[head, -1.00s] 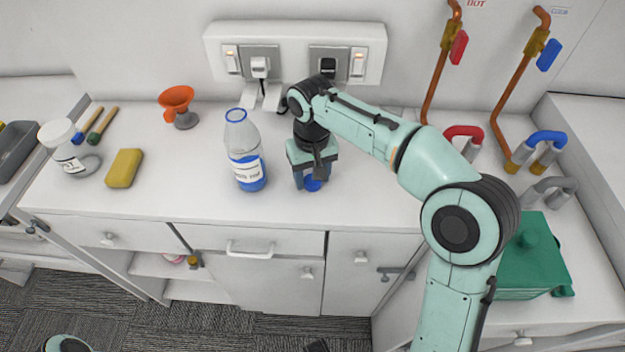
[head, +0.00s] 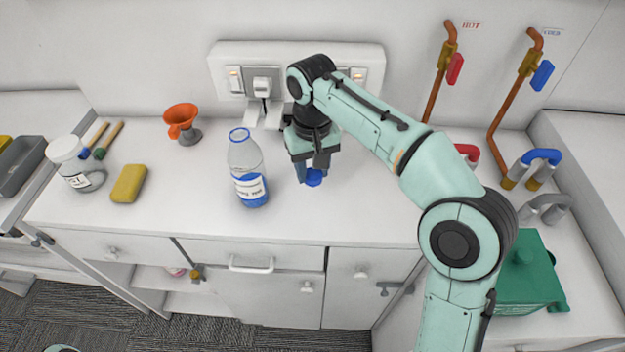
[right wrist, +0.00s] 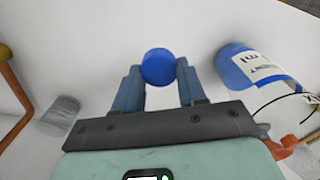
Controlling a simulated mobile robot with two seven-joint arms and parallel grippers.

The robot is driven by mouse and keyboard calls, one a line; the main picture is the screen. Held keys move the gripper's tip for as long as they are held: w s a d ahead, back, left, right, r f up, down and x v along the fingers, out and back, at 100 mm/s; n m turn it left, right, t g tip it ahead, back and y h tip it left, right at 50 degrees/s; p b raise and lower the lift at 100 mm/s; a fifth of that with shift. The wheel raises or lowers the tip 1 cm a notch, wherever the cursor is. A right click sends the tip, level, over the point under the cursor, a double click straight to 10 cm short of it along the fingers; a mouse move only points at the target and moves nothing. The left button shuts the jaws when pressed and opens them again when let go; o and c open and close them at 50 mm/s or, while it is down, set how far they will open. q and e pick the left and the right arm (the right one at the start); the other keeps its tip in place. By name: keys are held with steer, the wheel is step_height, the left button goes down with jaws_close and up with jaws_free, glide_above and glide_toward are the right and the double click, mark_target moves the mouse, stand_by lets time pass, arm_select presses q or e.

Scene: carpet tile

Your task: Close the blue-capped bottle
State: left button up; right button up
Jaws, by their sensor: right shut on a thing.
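The bottle (head: 247,168) stands upright and uncapped on the counter, with a blue neck ring, blue liquid and a white label. It also shows in part in the right wrist view (right wrist: 240,72). The blue cap (head: 314,179) is between the fingertips of my right gripper (head: 313,174), to the right of the bottle. In the right wrist view both fingers of the right gripper touch the sides of the blue cap (right wrist: 158,67). My right gripper is shut on it and points down, apart from the bottle.
An orange funnel (head: 180,120), a yellow sponge (head: 129,183) and a white-capped jar (head: 70,160) stand left of the bottle. Sockets (head: 297,55) are on the wall behind. A green box (head: 530,275) and taps (head: 535,165) are at the right. The counter front is clear.

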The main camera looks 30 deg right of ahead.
mark_target(312, 172)
arm_select(q)
steer(key=r+p, duration=0.1)
steer(key=w+r+p, duration=0.1)
steer(key=r, duration=0.1)
steer(key=w+r+p, duration=0.1)
steer(key=r+p, duration=0.1)
steer(key=shift+w+r, duration=0.1)
arm_select(e)
step_height(312, 172, up, 12)
steer(key=shift+f, duration=0.1)
